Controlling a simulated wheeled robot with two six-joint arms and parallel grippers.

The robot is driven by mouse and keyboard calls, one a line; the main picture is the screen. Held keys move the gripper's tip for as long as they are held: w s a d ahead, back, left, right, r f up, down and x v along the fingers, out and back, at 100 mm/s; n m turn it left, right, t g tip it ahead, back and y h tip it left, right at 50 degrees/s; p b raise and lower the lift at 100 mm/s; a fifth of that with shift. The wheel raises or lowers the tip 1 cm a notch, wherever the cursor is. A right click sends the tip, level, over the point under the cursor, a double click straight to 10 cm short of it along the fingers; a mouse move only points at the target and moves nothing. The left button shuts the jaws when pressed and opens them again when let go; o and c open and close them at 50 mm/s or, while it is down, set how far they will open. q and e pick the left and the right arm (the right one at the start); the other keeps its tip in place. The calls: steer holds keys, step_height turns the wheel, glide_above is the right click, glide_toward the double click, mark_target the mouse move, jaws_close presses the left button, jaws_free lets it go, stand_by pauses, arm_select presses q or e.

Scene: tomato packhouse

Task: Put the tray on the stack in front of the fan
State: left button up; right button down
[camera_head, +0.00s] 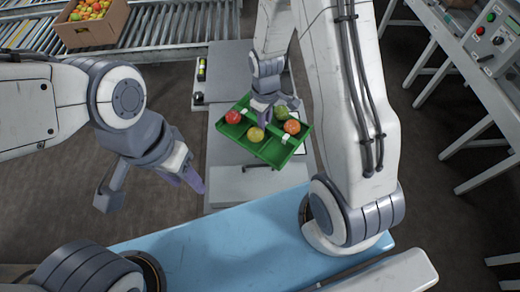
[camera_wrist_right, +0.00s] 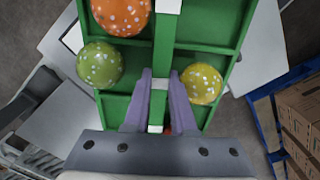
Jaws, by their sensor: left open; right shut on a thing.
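My right gripper (camera_head: 266,112) is shut on the tray's central divider. The right wrist view shows the tray (camera_wrist_right: 215,25) close up, with the fingers (camera_wrist_right: 161,90) one on each side of the divider. The tray looks held up, slightly turned in the head view. My left gripper (camera_head: 150,188) is open and empty, left of the tray and apart from it. I see neither the fan nor a stack of trays.
A roller conveyor (camera_head: 165,32) runs across the back left, with a cardboard box (camera_head: 93,34) of tomatoes on it. A machine frame with a control panel (camera_head: 492,38) stands at the right. The right wrist view shows cardboard boxes (camera_wrist_right: 303,112) on a blue pallet (camera_wrist_right: 265,120).

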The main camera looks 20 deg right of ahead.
steer(key=n+b, duration=0.1)
steer(key=n, duration=0.1)
steer(key=w+f+n+b, duration=0.1)
steer(key=n, duration=0.1)
steer(key=a+f+n+b, duration=0.1)
steer(key=shift+w+f+n, duration=0.15)
steer(key=shift+f+n, duration=0.05)
steer(key=shift+n, duration=0.2)
steer(key=shift+w+f+n+b, duration=0.15)
steer(key=shift+n+b, duration=0.2)
steer(key=shift+n, duration=0.55)
steer(key=shift+f+n, duration=0.2)
steer(key=shift+n, duration=0.1)
step_height(320, 180, down, 10)
steer(key=shift+r, duration=0.25)
arm_select(q)
step_height(320, 180, down, 5)
steer(key=shift+a+f, duration=0.1)
steer(key=shift+f, duration=0.1)
arm_select(e)
steer(key=shift+f+b, duration=0.2)
steer(key=shift+b, duration=0.15)
steer(key=c, duration=0.7)
jaws_free()
steer(key=shift+c, duration=0.2)
arm_select(q)
steer(key=shift+f, duration=0.1)
